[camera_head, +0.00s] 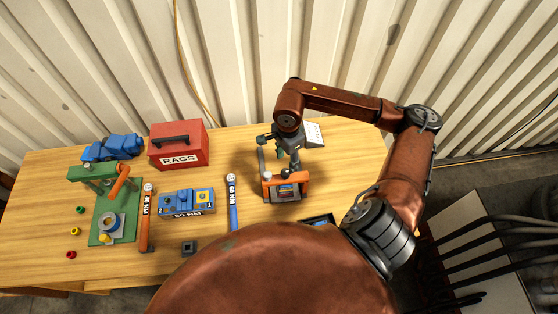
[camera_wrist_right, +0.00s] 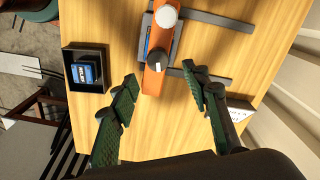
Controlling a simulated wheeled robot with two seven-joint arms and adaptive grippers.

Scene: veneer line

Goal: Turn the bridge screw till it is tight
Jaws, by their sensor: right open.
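An orange bridge (camera_head: 287,179) stands on a dark frame on the table, right of centre in the head view. In the right wrist view the bridge (camera_wrist_right: 153,80) carries a black knob (camera_wrist_right: 156,58) with a pale mark and a round white knob (camera_wrist_right: 166,15). I cannot tell for sure which is the bridge screw. My right gripper (camera_head: 287,153) is behind the bridge in the head view. In the wrist view my right gripper (camera_wrist_right: 160,72) is open and empty, its green-padded fingers either side of the bridge's black-knob end, apart from it. My left gripper is not in view.
A blue 60 NM wrench (camera_head: 233,207), a blue block (camera_head: 186,202) and an orange 40 NM wrench (camera_head: 147,218) lie left of the bridge. A red rags box (camera_head: 178,147) and a green fixture (camera_head: 92,173) stand farther left. A black tray (camera_wrist_right: 73,83) is near the bridge.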

